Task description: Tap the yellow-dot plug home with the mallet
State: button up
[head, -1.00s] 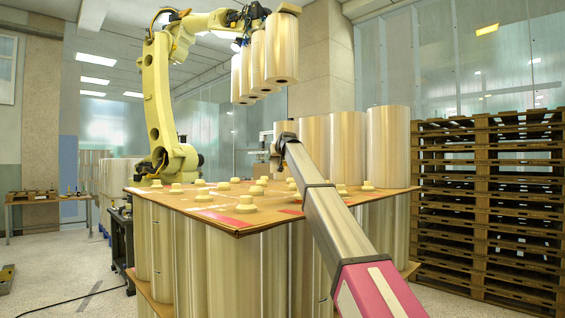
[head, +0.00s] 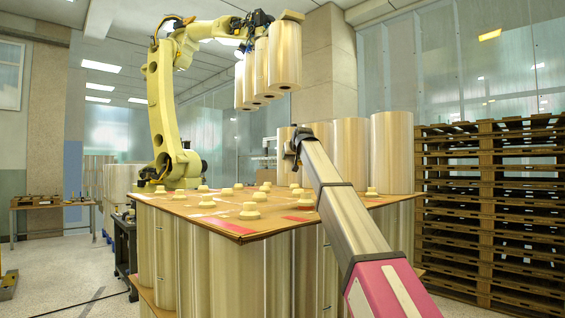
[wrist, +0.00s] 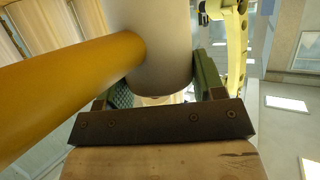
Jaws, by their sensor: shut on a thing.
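My gripper (head: 298,143) is at the far end of my arm, above the rear part of the brown sheet (head: 180,204), and looks small and dark. In the wrist view my gripper (wrist: 165,90) has green-padded fingers shut around a pale cylinder. This seems to be the head of the mallet (wrist: 152,35), with its thick orange-yellow handle (wrist: 70,85) running out to the left. Several cream plugs (head: 250,211) stand on the sheet. A yellow dot cannot be made out on any of them. Whether the mallet touches a plug is hidden.
Tall film rolls (head: 392,152) stand at the sheet's rear right. A large yellow robot arm (head: 165,110) holds several rolls (head: 284,55) above the far side. Stacked wooden pallets (head: 490,215) fill the right. A workbench (head: 52,203) stands far left; floor there is mostly clear.

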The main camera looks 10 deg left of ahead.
jog(key=s+d+f+m+h, duration=0.1)
jog(key=s+d+f, duration=0.1)
jog(key=s+d, duration=0.5)
jog(key=shift+s+f+t, duration=0.2)
jog(key=shift+s+t, duration=0.1)
jog(key=shift+s, duration=1.5)
notch_tip(320, 180, down, 5)
jog(key=shift+r, duration=0.2)
jog(key=shift+r, duration=1.85)
jog(key=shift+d+f, duration=0.1)
